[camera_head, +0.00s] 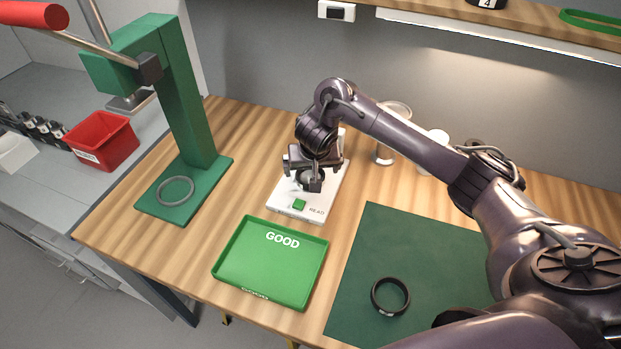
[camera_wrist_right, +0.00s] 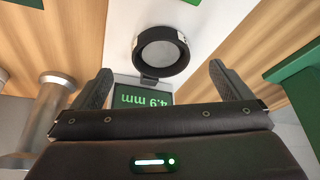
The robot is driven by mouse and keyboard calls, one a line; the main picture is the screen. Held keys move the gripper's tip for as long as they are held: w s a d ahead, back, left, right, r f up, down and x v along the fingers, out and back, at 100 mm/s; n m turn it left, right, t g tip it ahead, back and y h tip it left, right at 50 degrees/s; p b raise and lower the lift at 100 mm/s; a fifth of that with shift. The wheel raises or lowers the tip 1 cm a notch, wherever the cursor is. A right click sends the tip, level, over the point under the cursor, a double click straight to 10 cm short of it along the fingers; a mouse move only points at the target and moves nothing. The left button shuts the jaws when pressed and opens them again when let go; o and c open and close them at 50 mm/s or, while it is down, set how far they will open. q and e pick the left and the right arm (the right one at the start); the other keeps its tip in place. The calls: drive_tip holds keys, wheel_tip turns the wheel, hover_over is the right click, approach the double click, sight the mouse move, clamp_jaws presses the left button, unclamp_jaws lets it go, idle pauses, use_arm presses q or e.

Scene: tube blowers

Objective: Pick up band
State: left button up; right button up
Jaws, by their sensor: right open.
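A black band (camera_wrist_right: 160,53) with small pale marks sits at the white gauge (camera_wrist_right: 127,30), around or on a round grey disc; I cannot tell which. My right gripper (camera_wrist_right: 160,69) is open, with its fingers apart on either side of the view and the band ahead between them, apart from both. In the head view my right gripper (camera_head: 313,183) hangs over the white gauge (camera_head: 292,210) and hides the band there. Another black band (camera_head: 390,296) with a pale mark lies on the dark green mat (camera_head: 365,250). My left gripper is not in view.
The gauge display (camera_wrist_right: 145,98) reads 4.9 mm. A green GOOD tray (camera_head: 262,272) stands empty in front. A green press (camera_head: 187,105) with a grey ring (camera_head: 175,190) on its base stands left. A red bin (camera_head: 103,143) is further left. A metal cylinder (camera_wrist_right: 50,105) stands near the gauge.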

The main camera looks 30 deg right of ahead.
sight(311, 174)
drive_tip(key=shift+w+f+b, duration=0.2)
drive_tip(key=shift+f+b, duration=0.15)
drive_tip(key=shift+f, duration=0.25)
drive_tip(key=b+x, duration=0.2)
drive_tip(key=shift+w+f, duration=0.2)
drive_tip(key=shift+f, duration=0.05)
drive_tip(key=shift+w+d+f, duration=0.3)
drive_tip(key=shift+w+f, duration=0.15)
drive_tip(key=shift+f, duration=0.25)
drive_tip(key=c, duration=1.1)
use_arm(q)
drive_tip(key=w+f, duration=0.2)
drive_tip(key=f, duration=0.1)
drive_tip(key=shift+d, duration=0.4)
use_arm(e)
drive_tip(key=shift+c, duration=0.2)
drive_tip(key=shift+r, duration=0.1)
